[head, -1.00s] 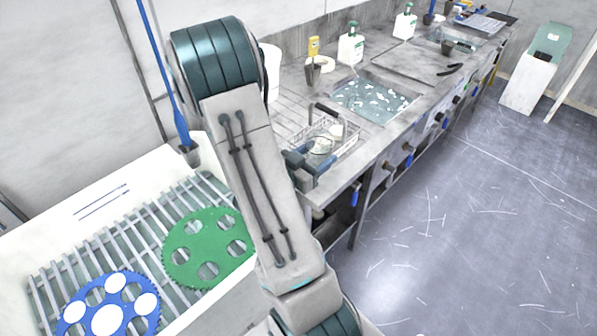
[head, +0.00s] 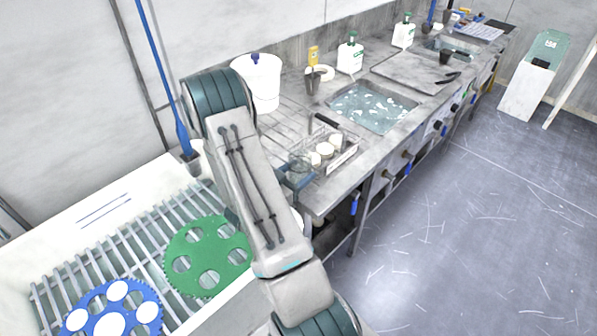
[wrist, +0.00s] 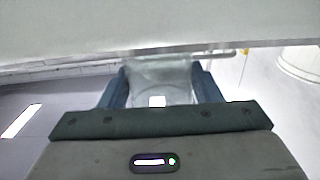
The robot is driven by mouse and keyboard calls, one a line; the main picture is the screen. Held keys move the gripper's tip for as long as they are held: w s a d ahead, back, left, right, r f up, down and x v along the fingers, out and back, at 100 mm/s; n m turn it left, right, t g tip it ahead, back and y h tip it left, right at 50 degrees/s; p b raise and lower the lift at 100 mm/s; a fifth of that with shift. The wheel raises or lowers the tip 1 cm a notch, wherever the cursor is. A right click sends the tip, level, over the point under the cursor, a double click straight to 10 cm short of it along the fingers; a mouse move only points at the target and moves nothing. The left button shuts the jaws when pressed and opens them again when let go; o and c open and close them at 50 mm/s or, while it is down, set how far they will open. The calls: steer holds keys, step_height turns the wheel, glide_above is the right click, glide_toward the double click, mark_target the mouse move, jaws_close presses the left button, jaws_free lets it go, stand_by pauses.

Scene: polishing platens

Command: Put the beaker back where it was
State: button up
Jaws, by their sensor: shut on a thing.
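The beaker is clear glass and shows in the wrist view (wrist: 160,75) between the two dark blue fingers. My gripper (wrist: 160,92) is shut on it. In the head view the beaker (head: 299,160) is small and faint, at the left end of the wire basket (head: 340,160) by the near end of the bench. My gripper (head: 297,180) is partly hidden behind my arm there. I cannot tell whether the beaker touches the bench or hangs above it.
The basket holds several white round pieces (head: 326,150). A white bucket (head: 262,85) stands behind on the bench, and a water-filled sink (head: 370,108) lies to the right. A white trough with a slatted rack holds green (head: 207,245) and blue (head: 140,295) discs.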

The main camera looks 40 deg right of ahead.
steer(key=shift+f, duration=0.15)
steer(key=shift+f, duration=0.15)
steer(key=o, duration=1.2)
steer(key=shift+o, duration=0.2)
